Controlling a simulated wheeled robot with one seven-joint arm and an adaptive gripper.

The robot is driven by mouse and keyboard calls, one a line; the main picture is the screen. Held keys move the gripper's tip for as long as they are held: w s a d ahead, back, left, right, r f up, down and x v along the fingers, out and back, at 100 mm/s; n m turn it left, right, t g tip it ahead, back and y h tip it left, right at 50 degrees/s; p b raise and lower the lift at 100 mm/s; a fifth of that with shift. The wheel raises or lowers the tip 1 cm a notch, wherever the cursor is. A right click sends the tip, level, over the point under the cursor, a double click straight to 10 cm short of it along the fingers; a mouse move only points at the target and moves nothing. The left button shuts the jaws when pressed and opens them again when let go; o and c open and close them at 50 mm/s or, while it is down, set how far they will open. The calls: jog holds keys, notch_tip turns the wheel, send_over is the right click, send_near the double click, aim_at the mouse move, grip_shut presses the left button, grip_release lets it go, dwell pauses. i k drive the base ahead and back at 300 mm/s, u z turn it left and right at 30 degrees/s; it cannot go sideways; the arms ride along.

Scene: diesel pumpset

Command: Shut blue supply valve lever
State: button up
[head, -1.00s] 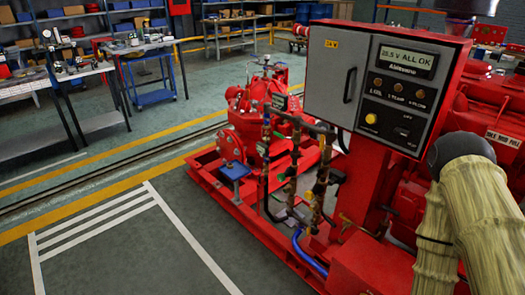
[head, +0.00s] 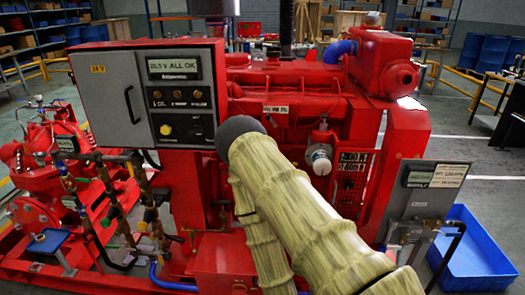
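I cannot clearly make out a blue valve lever. Brass valves and dark pipework (head: 110,205) stand at the left of the red pumpset, with a blue hose (head: 170,284) below them. A grey panel (head: 420,200) at the right carries labels and small metal fittings (head: 415,232), too small to tell apart. My sleeved arm (head: 300,215) crosses the middle and hides part of the engine and base. My gripper is not in view.
The control cabinet (head: 150,95) stands at the left, beside the red engine (head: 300,105). A blue tray (head: 475,245) lies on the floor at the right. Grey floor at the right is largely clear.

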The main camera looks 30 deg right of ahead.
aim_at(448, 235)
jog(key=z, duration=2.35)
